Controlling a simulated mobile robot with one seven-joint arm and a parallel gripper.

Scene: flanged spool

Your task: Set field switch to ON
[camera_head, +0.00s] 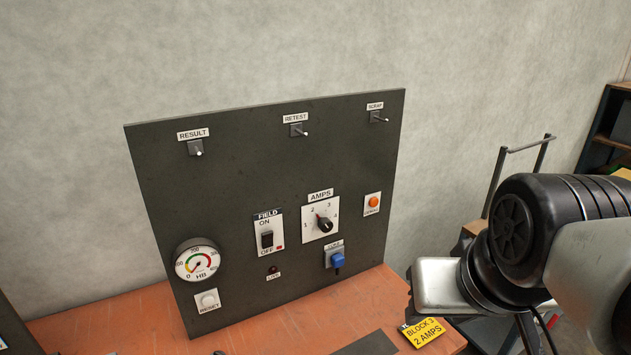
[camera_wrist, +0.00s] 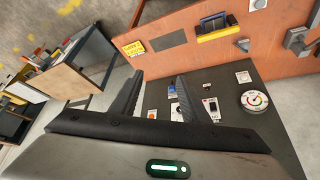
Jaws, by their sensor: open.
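The field switch (camera_head: 266,240) is a black rocker on a white plate, low in the middle of the dark upright panel (camera_head: 160,200). Its plate reads ON at the top and OFF at the bottom, with a small red mark beside OFF. I cannot tell for sure which way the rocker is tipped. In the wrist view the switch (camera_wrist: 210,107) shows small and upside down, just right of the right finger. My gripper (camera_wrist: 160,82) is open and empty, apart from the panel. In the head view my arm is at the right and the fingertips are not clear.
Close by the switch are the AMPS dial (camera_head: 323,225), a blue plug (camera_head: 337,260), an orange button (camera_head: 373,202), a gauge (camera_head: 199,260) and a RESET button (camera_head: 207,301). A yellow card (camera_head: 423,333) lies on the orange bench (camera_head: 290,330).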

